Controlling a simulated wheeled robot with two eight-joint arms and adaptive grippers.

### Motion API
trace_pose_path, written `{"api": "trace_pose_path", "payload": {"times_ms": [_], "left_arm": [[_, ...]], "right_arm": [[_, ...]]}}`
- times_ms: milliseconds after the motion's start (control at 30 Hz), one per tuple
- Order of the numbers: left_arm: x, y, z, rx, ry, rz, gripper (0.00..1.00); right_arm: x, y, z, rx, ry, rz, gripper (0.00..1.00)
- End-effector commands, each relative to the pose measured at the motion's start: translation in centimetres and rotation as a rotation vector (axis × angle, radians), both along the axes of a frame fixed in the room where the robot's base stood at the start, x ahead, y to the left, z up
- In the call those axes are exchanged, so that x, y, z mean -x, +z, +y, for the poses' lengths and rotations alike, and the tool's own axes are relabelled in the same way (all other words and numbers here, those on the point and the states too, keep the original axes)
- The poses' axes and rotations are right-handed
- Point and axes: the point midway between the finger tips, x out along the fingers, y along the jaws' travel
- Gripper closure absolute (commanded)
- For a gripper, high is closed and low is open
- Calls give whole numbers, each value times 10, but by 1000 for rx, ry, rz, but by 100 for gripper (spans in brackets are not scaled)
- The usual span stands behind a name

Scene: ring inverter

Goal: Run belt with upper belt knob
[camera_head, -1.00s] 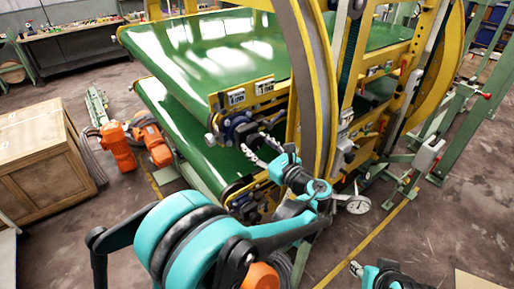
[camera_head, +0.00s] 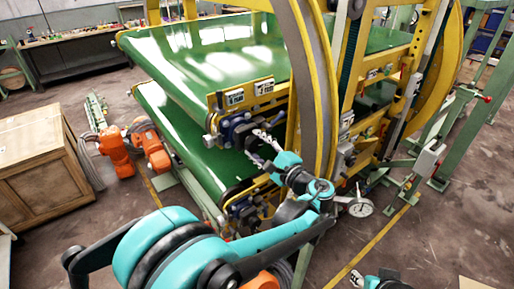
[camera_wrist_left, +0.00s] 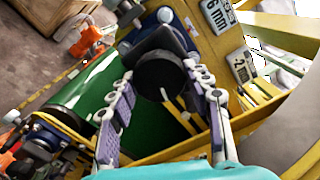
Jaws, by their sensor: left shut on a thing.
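The upper belt knob (camera_wrist_left: 160,76) is a black round knob at the front edge of the upper green belt (camera_head: 205,75). My left gripper (camera_head: 260,145) reaches up to the dark blue mechanism (camera_head: 238,126) below that belt's edge. In the left wrist view, the left gripper's fingers (camera_wrist_left: 160,88) lie on either side of the knob and are shut on it. In the head view the knob is mostly hidden by the fingers. My right gripper (camera_head: 375,281) is only partly in view at the bottom edge, and its opening is unclear.
A lower green belt (camera_head: 180,125) runs beneath the upper one. A curved yellow and grey ring (camera_head: 305,95) stands close to the right of my left gripper. A wooden crate (camera_head: 40,160) and orange machines (camera_head: 118,155) stand on the left. The floor at lower right is mostly clear.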

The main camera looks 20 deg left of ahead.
Motion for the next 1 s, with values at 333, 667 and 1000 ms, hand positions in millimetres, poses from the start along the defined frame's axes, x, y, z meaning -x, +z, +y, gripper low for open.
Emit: {"api": "trace_pose_path", "payload": {"times_ms": [333, 667, 1000], "left_arm": [[0, 0, 0, 204, 1, -258, 80], [0, 0, 0, 398, 1, -505, 80], [0, 1, 0, 596, 1, -759, 80]], "right_arm": [[0, -7, 0, 0, 0, 0, 60], [0, -11, 0, 0, 0, 0, 60], [0, -15, 0, 0, 0, 0, 60]]}}
